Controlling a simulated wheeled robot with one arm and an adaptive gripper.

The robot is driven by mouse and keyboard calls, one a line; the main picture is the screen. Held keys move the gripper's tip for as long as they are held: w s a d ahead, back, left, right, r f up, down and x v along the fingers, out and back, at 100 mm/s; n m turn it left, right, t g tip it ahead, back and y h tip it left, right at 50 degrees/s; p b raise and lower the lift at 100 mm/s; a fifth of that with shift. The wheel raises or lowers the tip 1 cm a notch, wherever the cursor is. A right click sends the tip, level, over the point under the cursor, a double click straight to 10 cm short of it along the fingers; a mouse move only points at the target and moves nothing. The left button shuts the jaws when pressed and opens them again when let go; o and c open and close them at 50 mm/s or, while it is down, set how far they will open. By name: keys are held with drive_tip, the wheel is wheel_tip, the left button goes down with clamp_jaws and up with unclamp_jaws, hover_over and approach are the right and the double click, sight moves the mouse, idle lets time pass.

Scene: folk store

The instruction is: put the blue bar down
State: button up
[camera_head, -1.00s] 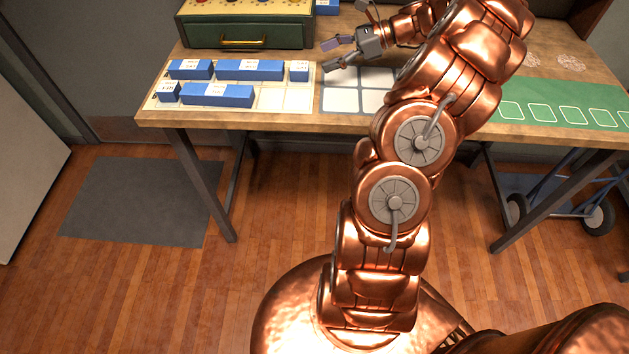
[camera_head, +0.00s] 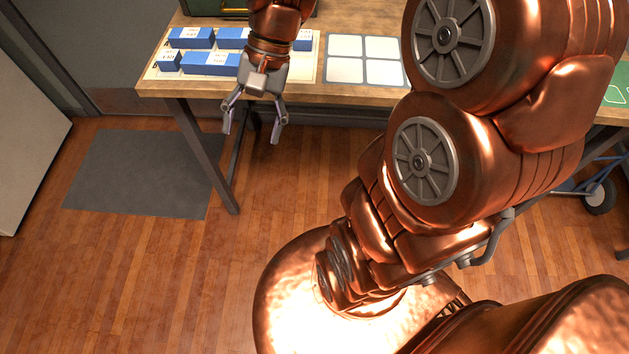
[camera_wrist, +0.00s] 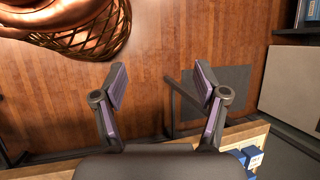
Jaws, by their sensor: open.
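Several blue bars with white labels lie in two rows on a white gridded card (camera_head: 303,72) at the table's left. One short blue bar (camera_head: 303,40) sits at the right end of the back row, and a longer blue bar (camera_head: 210,63) lies in the front row. Part of the front row is hidden behind my wrist. My gripper (camera_head: 251,135) is open and empty, hanging past the table's front edge with its fingers spread over the floor. In the wrist view, nothing is between the fingers, and some blue bars (camera_wrist: 252,157) show at the lower right.
A grey card with white squares (camera_head: 364,60) lies bare right of the white card. The wooden table (camera_head: 340,96) has its front edge close to my gripper. A green box stands behind, mostly hidden. A grey mat (camera_head: 140,175) lies on the floor; a wheeled cart (camera_head: 596,192) is under the table's right.

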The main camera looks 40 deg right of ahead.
drive_tip(key=s+d+f+n+h, duration=0.2)
drive_tip(key=s+n+h, duration=0.3)
drive_tip(key=s, duration=0.9)
drive_tip(key=f+n, duration=0.1)
drive_tip(key=n, duration=0.1)
drive_tip(key=shift+d+f+n+h, duration=0.15)
drive_tip(key=shift+d+n+h, duration=0.05)
drive_tip(key=shift+n+h, duration=0.1)
drive_tip(key=shift+s, duration=0.1)
wheel_tip(320, 180, up, 6)
drive_tip(key=p, duration=0.6)
